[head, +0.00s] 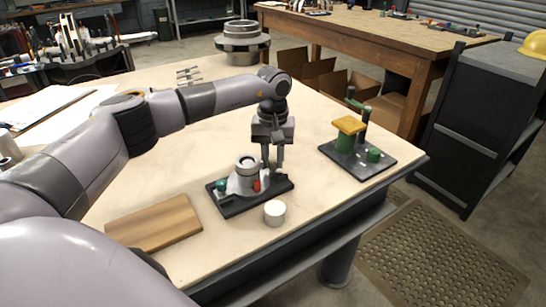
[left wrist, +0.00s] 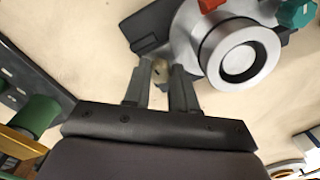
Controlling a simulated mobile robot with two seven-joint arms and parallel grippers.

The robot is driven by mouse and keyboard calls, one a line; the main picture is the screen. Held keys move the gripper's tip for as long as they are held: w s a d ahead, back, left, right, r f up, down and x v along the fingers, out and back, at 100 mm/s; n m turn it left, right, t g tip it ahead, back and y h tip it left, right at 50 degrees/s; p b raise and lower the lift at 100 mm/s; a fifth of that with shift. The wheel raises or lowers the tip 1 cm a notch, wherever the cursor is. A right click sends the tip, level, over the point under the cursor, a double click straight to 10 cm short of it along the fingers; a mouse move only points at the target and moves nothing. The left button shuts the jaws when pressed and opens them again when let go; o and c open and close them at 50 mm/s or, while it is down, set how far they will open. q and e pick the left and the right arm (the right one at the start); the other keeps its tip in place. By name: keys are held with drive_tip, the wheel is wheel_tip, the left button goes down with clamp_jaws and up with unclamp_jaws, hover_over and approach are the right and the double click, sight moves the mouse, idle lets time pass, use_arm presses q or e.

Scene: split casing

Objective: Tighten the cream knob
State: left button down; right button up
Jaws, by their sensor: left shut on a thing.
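The split casing (head: 247,169) is a grey round body on a dark base plate (head: 234,209) on the table. It fills the upper right of the left wrist view (left wrist: 205,62). The cream knob (left wrist: 160,70) is small and sits at the casing's side; in the head view I cannot make it out behind the fingers. My left gripper (head: 272,168) points down at the casing's right side. In the left wrist view its fingers (left wrist: 160,84) are shut on the cream knob. A red knob (head: 257,186) and a teal knob (head: 221,185) are also on the casing. My right gripper is not visible.
A white cylinder (head: 274,214) stands just in front of the base plate. A wooden board (head: 153,223) lies to the left. A dark plate with a green and yellow fixture (head: 347,135) is to the right. A grey flanged part (head: 242,42) stands at the back.

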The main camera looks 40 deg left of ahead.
sight(273, 161)
use_arm(q)
drive_tip(key=c, duration=0.9)
unclamp_jaws()
drive_tip(key=shift+r, duration=0.15)
wheel_tip(273, 161, up, 7)
